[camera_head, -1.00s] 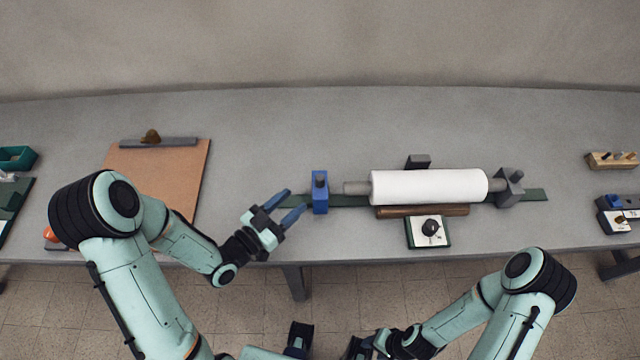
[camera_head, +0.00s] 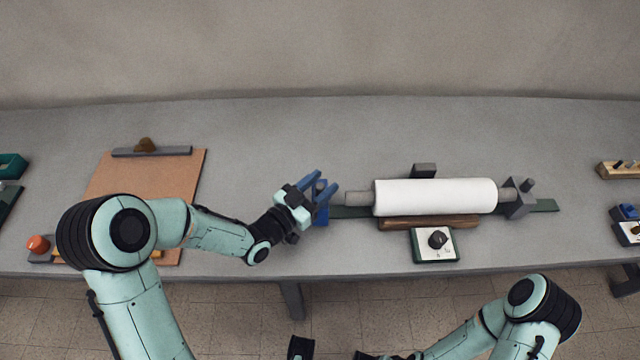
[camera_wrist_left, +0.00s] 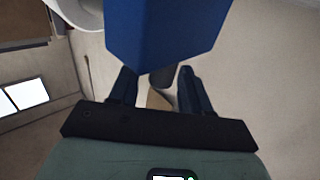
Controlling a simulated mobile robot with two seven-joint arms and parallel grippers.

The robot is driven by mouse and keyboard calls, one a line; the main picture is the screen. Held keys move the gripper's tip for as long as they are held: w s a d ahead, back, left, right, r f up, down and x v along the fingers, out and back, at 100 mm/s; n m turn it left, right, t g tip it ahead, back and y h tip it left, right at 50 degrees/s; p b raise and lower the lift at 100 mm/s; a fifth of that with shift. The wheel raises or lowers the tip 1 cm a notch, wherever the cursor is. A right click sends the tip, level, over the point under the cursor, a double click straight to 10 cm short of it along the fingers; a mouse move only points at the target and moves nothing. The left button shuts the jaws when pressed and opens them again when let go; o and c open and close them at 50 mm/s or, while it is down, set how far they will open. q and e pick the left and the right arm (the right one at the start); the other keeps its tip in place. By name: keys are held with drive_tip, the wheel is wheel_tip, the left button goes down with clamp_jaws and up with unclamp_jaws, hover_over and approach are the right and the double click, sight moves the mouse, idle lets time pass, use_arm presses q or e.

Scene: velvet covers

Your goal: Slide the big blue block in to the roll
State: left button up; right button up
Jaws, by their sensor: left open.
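The big blue block (camera_head: 321,216) stands on the left part of the dark green rail (camera_head: 350,212), left of the roll. The white roll (camera_head: 435,197) lies level on a grey shaft, with a gap between its shaft end and the block. My left gripper (camera_head: 326,181) is open, with its blue fingers over the upper part of the block and hiding some of it. In the left wrist view the block (camera_wrist_left: 165,35) is large, just ahead of the two spread fingers. I cannot tell if they touch it. My right gripper is cut off at the bottom edge.
A grey bracket (camera_head: 517,203) holds the roll's right end. A brown bar (camera_head: 428,222) and a small dial box (camera_head: 436,245) are in front of the roll. A clipboard (camera_head: 145,180) lies at left.

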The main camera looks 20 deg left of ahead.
use_arm(q)
clamp_jaws()
drive_tip(key=d+b, duration=0.1)
drive_tip(key=d, duration=0.1)
drive_tip(key=w+d+b, duration=0.1)
drive_tip(key=d, duration=0.1)
drive_tip(key=shift+c, duration=0.6)
unclamp_jaws()
drive_tip(key=shift+d, duration=0.1)
drive_tip(key=shift+o, duration=0.6)
drive_tip(key=shift+w, duration=0.1)
